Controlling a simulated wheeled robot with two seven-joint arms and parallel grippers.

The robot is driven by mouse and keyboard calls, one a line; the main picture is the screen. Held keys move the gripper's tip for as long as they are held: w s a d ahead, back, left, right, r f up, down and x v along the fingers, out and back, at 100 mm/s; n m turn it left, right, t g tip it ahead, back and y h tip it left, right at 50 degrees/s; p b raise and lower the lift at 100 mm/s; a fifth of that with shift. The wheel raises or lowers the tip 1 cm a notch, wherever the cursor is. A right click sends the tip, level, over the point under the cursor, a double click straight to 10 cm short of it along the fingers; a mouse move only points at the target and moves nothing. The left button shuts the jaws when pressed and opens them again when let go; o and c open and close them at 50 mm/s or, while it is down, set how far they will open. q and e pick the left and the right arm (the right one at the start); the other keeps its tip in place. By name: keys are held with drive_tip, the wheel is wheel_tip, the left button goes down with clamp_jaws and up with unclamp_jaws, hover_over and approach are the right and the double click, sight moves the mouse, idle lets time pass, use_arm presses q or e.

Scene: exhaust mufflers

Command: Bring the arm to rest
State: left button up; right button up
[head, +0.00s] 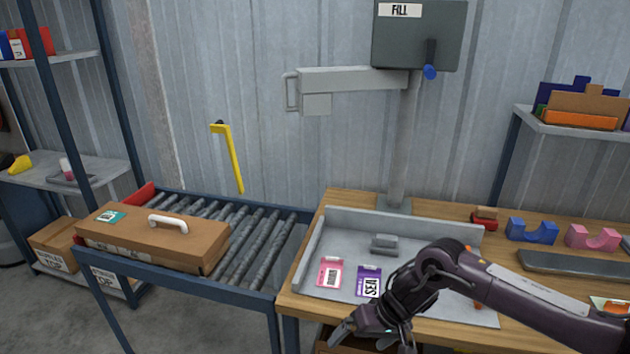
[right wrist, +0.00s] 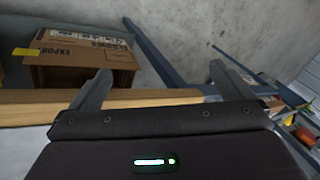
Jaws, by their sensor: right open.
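My right arm (head: 520,288) comes in from the right over the wooden workbench (head: 345,202). My right gripper (head: 372,342) hangs at the bench's front edge, pointing down and to the left. In the right wrist view the same gripper (right wrist: 160,82) has its two fingers wide apart with nothing between them. Beyond the fingers are the bench's wooden edge and, below, an open cardboard box (right wrist: 82,68). My left gripper is not in view.
A grey tray (head: 340,222) holds a pink card (head: 330,272), a purple card (head: 368,281) and a grey block (head: 384,243). A closed cardboard case (head: 155,238) lies on the roller conveyor (head: 255,250) at left. A post with a grey box (head: 418,40) rises behind the tray.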

drive_tip(key=w+a+f+n+t+y, duration=0.1)
drive_tip(key=a+f+t+y, duration=0.1)
drive_tip(key=f, duration=0.7)
drive_tip(key=w+a+f+t+y, duration=0.1)
drive_tip(key=w+a+f+t, duration=0.15)
drive_tip(key=f, duration=0.55)
drive_tip(key=s+d+f+h, duration=0.1)
drive_tip(key=s+d+f, duration=0.15)
drive_tip(key=f, duration=0.25)
drive_tip(key=s+d+f+h, duration=0.1)
drive_tip(key=s+d+f, duration=0.1)
drive_tip(key=s+f, duration=0.3)
drive_tip(key=s+d+f+g+h, duration=0.1)
drive_tip(key=s+d+f, duration=0.2)
drive_tip(key=s+f, duration=0.25)
drive_tip(key=s+d+f+m+h, duration=0.1)
drive_tip(key=s+d+f, duration=0.1)
drive_tip(key=s+f, duration=0.35)
drive_tip(key=s+d+f+g+h, duration=0.1)
drive_tip(key=s+d+f, duration=0.25)
drive_tip(key=s, duration=0.35)
drive_tip(key=s+d+f+g+h, duration=0.1)
drive_tip(key=s+d+f, duration=0.1)
drive_tip(key=s, duration=0.8)
drive_tip(key=s+d+f+g+h, duration=0.1)
drive_tip(key=s+f, duration=0.3)
drive_tip(key=s, duration=0.6)
drive_tip(key=shift+s+d+f+g+h, duration=0.15)
drive_tip(key=shift+s+d+g+h, duration=0.25)
drive_tip(key=shift+d, duration=0.5)
